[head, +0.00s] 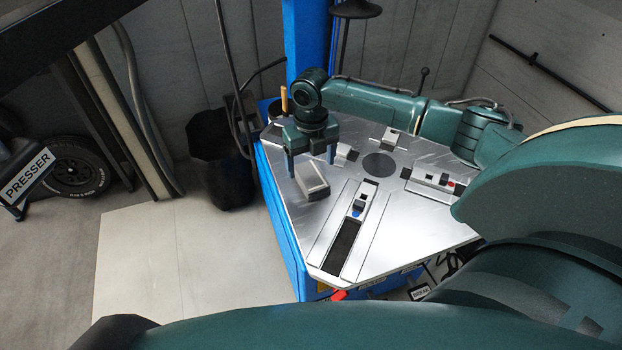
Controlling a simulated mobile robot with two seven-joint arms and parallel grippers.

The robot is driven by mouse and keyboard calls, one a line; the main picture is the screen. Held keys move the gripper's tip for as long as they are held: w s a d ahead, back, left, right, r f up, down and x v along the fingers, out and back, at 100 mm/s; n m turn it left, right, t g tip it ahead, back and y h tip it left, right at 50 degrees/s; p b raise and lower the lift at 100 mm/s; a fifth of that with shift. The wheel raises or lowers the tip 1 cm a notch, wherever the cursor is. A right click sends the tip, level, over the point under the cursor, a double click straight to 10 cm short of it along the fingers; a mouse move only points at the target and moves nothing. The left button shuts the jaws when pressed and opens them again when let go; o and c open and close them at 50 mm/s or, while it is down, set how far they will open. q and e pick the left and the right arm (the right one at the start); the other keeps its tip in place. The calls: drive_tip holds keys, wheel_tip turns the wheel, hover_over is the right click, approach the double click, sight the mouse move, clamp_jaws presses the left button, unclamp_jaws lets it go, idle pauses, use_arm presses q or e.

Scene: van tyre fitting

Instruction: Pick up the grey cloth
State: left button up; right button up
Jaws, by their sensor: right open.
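The grey cloth (313,188) looks like a small folded pad. It lies on the left part of the metal table top (290,235) of the blue machine. My right gripper (311,168) is open, with its blue-grey fingers pointing down. In the picture its fingertips are just above and behind the cloth, one toward each side of it. My left gripper is not in view.
The table top carries clamp blocks (433,181), a slide with a dark slot (345,245) and a dark round centre (379,164). A blue column (307,40) stands behind. A tyre (80,168) and a "PRESSER" sign (29,178) are at the left.

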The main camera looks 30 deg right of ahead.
sight(311, 175)
wheel_tip(311, 175, down, 4)
drive_tip(key=shift+r, duration=0.1)
drive_tip(key=c, duration=1.1)
